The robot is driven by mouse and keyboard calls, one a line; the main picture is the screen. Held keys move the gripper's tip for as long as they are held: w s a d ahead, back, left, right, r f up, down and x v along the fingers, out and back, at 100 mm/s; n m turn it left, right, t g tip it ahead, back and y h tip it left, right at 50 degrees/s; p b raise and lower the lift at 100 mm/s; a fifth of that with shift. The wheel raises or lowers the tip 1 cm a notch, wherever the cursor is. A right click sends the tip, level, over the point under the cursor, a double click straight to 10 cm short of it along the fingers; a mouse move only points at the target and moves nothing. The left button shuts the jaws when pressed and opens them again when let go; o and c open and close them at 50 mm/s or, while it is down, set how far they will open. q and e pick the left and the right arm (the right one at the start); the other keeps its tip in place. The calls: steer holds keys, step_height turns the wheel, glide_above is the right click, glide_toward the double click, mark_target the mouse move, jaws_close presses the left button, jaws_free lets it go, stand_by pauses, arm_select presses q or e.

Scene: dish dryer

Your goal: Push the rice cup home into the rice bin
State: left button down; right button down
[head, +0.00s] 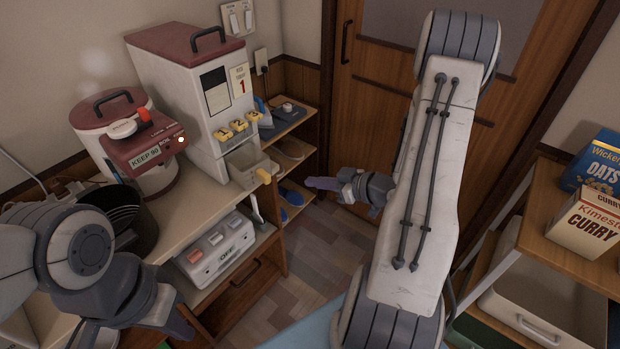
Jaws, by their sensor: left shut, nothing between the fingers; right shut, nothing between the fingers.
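The rice bin (165,72) is a tall white dispenser with a dark red lid, standing on the shelf at upper left. The white rice cup (245,160) juts out from the opening low on the bin's front, its yellow handle (264,175) facing outward. My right gripper (318,183) is shut and empty, to the right of the cup and pointing left at it, with a gap between them. My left gripper (180,326) is shut and empty at lower left, well below the cup in the picture. The inside of the cup's slot is hidden.
A red and white cooker (150,183) stands left of the bin. A white switch box (215,250) sits below the cup. Low shelves with slippers (291,196) lie behind my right gripper. A right-hand shelf holds a curry box (588,222) and an oats box (597,165).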

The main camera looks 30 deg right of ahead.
steer(key=b, duration=0.1)
glide_toward(265, 163)
steer(key=shift+s+f, duration=0.55)
steer(key=shift+f, duration=0.8)
steer(key=shift+w+a, duration=0.35)
steer(key=shift+w, duration=0.4)
steer(key=shift+w+a, duration=0.3)
steer(key=shift+w, duration=0.45)
steer(key=shift+w+a, duration=0.35)
steer(key=shift+w, duration=0.45)
steer(key=shift+w+a, duration=0.2)
steer(key=shift+w, duration=0.3)
steer(key=shift+w+a, duration=0.2)
steer(key=shift+w, duration=0.35)
